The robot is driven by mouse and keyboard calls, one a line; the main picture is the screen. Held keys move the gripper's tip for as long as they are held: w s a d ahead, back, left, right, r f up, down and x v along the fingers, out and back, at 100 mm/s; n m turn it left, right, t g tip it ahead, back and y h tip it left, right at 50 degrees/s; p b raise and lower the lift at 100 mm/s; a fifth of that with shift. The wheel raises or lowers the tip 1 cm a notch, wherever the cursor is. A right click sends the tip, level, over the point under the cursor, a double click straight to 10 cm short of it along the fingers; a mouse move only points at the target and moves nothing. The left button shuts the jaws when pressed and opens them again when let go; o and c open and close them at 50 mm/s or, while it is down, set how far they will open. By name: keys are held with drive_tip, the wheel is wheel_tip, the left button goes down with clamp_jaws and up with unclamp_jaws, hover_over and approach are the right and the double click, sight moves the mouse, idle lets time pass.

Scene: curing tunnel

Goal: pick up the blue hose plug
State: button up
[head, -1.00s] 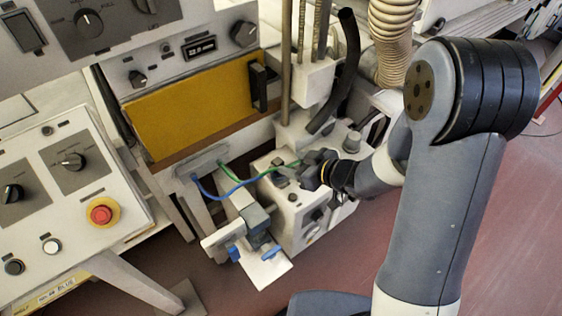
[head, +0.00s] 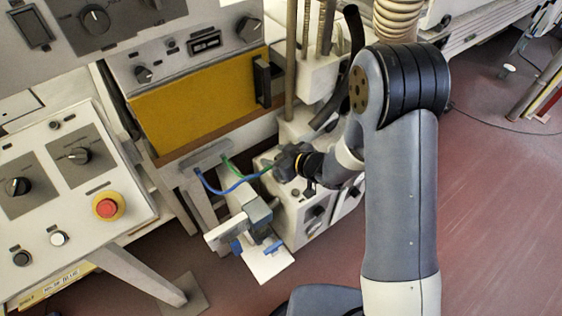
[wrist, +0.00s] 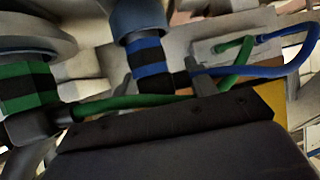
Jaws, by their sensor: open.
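The blue hose plug (wrist: 150,62) has blue and black bands and shows in the middle of the wrist view, under a grey round part. A blue hose (wrist: 262,70) curves off to the right; it also shows in the head view (head: 225,189). My gripper (wrist: 164,82) is open, with a grey finger on either side of the plug's lower part. I cannot tell whether they touch it. In the head view my gripper (head: 286,163) is beside the white machine, where it hides the plug.
A green-banded plug (wrist: 28,90) is close on the left, with a green hose (wrist: 130,102) crossing below the blue plug. A white machine block (head: 305,215) stands below my gripper. A bracket with blue levers (head: 255,215) projects in front. Open red floor lies right.

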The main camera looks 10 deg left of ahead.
drive_tip(key=shift+c, duration=0.3)
drive_tip(key=c, duration=1)
drive_tip(key=shift+r, duration=0.1)
drive_tip(key=shift+c, duration=0.2)
